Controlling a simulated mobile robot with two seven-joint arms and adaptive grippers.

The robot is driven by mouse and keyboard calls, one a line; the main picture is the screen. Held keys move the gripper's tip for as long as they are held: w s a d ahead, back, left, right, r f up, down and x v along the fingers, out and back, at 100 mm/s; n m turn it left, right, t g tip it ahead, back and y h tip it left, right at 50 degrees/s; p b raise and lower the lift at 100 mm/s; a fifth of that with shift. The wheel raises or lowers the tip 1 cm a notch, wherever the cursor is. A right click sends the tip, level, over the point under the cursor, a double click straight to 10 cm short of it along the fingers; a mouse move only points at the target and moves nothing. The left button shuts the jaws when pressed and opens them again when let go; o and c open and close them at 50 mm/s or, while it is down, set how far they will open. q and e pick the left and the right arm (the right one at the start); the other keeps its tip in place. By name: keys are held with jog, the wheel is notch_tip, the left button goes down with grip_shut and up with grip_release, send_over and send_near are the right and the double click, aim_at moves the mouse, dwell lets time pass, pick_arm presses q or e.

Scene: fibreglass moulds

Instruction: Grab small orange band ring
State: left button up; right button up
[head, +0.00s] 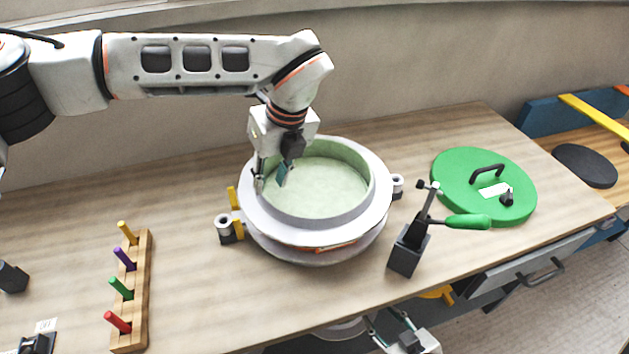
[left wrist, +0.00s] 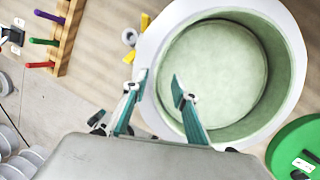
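The round mould (head: 262,228) has a pale green, empty inside and a wide pale flange; it also shows in the left wrist view (left wrist: 170,40). A thin orange strip (head: 325,247) shows under the flange at the front; it may be the small orange band ring, but most of it is hidden. My left gripper (head: 271,182) is open at the mould's left wall. In the left wrist view its fingers (left wrist: 158,82) are spread over the mould's rim, with nothing seen between them. My right gripper (head: 386,316) is open and empty, low by the table's front edge.
A toggle clamp with a green handle (head: 467,221) stands right of the mould, near a green round lid (head: 452,180). A wooden rack (head: 143,290) with coloured pegs is at left. Yellow clips (head: 232,198) sit at the mould's left. The table between rack and mould is clear.

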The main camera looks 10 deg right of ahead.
aim_at(267, 194)
pick_arm(q)
jog(key=p+x, duration=0.1)
jog(key=x, duration=0.3)
jog(key=shift+s+a+f, duration=0.1)
jog(key=shift+a+f, duration=0.05)
jog(key=shift+f, duration=0.05)
grip_shut()
jog(key=shift+r, duration=0.1)
